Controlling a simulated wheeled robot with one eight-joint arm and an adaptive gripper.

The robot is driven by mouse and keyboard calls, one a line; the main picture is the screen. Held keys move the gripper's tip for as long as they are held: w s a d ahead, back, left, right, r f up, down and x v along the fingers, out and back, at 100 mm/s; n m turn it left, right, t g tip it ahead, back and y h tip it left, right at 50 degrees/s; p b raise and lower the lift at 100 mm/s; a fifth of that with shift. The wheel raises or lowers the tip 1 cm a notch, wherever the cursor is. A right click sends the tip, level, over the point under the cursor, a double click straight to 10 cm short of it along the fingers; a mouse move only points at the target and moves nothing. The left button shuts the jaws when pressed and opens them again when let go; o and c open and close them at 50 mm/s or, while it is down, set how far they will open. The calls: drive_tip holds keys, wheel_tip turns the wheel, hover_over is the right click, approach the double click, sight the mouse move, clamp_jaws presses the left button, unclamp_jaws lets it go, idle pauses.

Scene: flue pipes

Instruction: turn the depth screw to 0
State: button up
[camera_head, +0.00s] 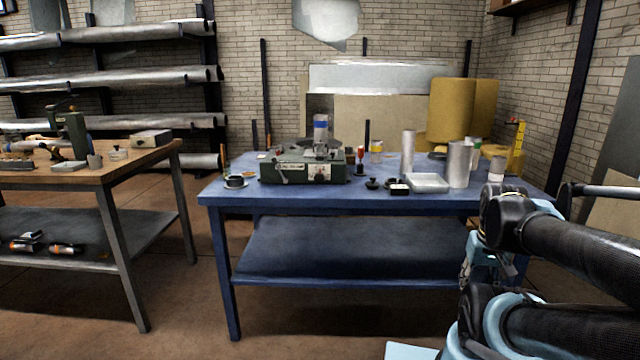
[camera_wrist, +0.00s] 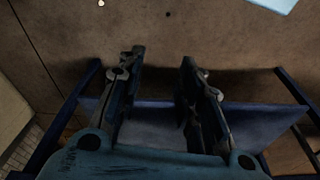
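A green bench machine (camera_head: 303,166) stands on the blue table (camera_head: 270,197), left of the table's middle, with a pale label on its front and a small crank at its left. A depth screw cannot be made out at this size. My gripper shows in the wrist view (camera_wrist: 160,85) with its two fingers apart and nothing between them. It points down past the blue table, with brown floor and the blue shelf behind the fingers. In the head view my arm is at the right, in front of the table's right end and away from the machine.
Grey cylinders (camera_head: 459,164), a pale tray (camera_head: 427,183) and small pots stand on the table right of the machine. A round tin (camera_head: 235,182) is at its left. A wooden bench (camera_head: 88,172) stands at the left. The floor between is clear.

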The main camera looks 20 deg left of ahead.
sight(319, 180)
drive_tip(key=shift+o, duration=0.3)
drive_tip(key=o, duration=0.4)
drive_tip(key=shift+s+r, duration=0.15)
drive_tip(key=shift+o, duration=0.2)
drive_tip(key=w+a+r+m+t+y, duration=0.4)
drive_tip(key=w+a+r, duration=0.4)
drive_tip(key=a, duration=0.4)
drive_tip(key=w+a+r+m+t+y, duration=0.35)
drive_tip(key=w+a+r, duration=0.25)
drive_tip(key=w+a, duration=0.45)
drive_tip(key=w+a+r+m+t+y, duration=0.45)
drive_tip(key=w+a+r, duration=0.3)
drive_tip(key=a, duration=0.65)
drive_tip(key=w+a+f+m+t+h, duration=0.1)
drive_tip(key=a+f+m+t+h, duration=0.15)
drive_tip(key=a+m, duration=0.6)
drive_tip(key=s+a+f+m+h, duration=0.3)
drive_tip(key=f+m+h, duration=0.3)
drive_tip(key=f+m, duration=0.6)
drive_tip(key=shift+m+t+y, duration=0.25)
drive_tip(key=shift+m+t, duration=0.2)
drive_tip(key=shift+m, duration=0.1)
drive_tip(key=x, duration=1.6)
drive_tip(key=shift+w+r, duration=0.3)
drive_tip(key=shift+w, duration=0.1)
